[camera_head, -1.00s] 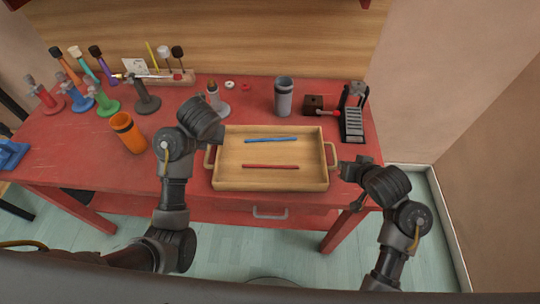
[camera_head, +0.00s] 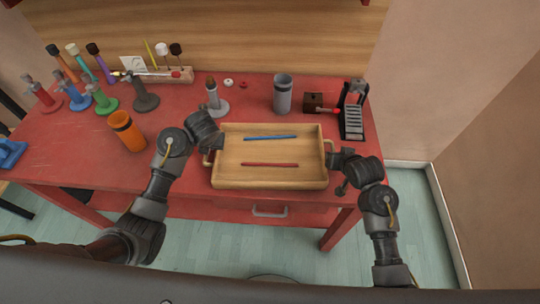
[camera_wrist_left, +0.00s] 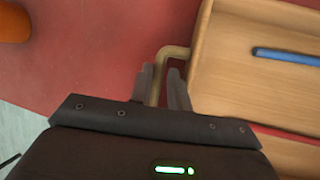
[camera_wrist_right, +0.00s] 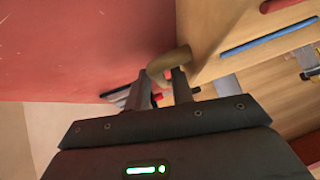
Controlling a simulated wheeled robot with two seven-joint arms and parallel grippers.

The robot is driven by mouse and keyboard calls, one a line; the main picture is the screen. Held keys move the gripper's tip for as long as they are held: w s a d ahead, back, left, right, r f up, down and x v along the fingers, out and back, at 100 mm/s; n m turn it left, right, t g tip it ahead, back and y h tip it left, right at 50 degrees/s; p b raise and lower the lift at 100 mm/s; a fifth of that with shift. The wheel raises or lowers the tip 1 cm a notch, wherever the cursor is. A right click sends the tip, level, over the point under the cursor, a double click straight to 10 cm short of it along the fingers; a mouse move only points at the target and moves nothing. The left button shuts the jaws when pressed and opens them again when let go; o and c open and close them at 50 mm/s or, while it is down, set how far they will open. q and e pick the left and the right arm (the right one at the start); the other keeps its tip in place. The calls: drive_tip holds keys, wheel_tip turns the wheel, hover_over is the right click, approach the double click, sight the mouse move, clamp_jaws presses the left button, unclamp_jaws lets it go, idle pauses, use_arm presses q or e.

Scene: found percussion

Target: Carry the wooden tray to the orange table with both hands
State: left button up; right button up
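The wooden tray (camera_head: 225,178) lies on the red workbench near its front edge. A blue stick (camera_head: 270,137) and a red stick (camera_head: 270,164) lie in it. My left gripper (camera_head: 213,146) is at the tray's left handle; in the left wrist view its fingers (camera_wrist_left: 160,80) stand apart on either side of the handle (camera_wrist_left: 172,52). My right gripper (camera_head: 335,164) is at the right handle; in the right wrist view its fingers (camera_wrist_right: 162,84) stand apart around the handle (camera_wrist_right: 168,63). No orange table shows.
The red workbench (camera_head: 80,150) also holds an orange cup (camera_head: 127,132), a grey cylinder (camera_head: 283,93), a grey stand (camera_head: 215,103), a black ribbed device (camera_head: 352,118) and several coloured stands with mallets at the back left. Pale floor (camera_head: 400,220) is free at right.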

use_arm(q)
drive_tip(key=shift+w+a+f, duration=0.15)
drive_tip(key=shift+w+f, duration=0.1)
drive_tip(key=shift+f, duration=0.35)
use_arm(e)
drive_tip(key=shift+w+f, duration=0.45)
drive_tip(key=shift+a, duration=0.1)
use_arm(q)
clamp_jaws()
use_arm(e)
clamp_jaws()
